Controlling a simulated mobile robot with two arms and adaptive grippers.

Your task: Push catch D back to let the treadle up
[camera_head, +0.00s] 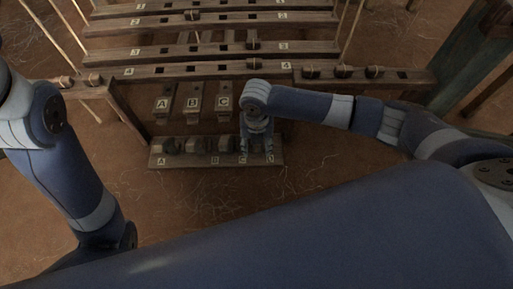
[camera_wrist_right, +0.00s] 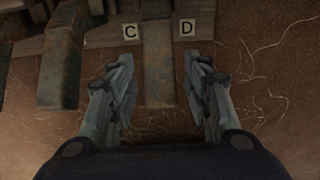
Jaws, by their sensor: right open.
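In the head view, the low catch board (camera_head: 190,162) carries letter plates and several wooden catches, partly hidden by my right gripper. My right gripper (camera_head: 257,158) points down over the board's right end. In the right wrist view, my right gripper (camera_wrist_right: 160,95) is open, with its fingers on either side of a worn wooden block (camera_wrist_right: 160,75). This block lies between plates C (camera_wrist_right: 131,32) and D (camera_wrist_right: 187,28) and looks like catch D, though I cannot be sure. I see no clear contact. Treadle D is hidden behind my right arm; my left gripper is out of view.
Treadles A (camera_head: 163,103), B (camera_head: 194,103) and C (camera_head: 223,102) stand behind the board. Numbered loom beams (camera_head: 190,72) cross above them. Another wooden block (camera_wrist_right: 62,70) is left of my right gripper. Bare earth floor lies in front of the board.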

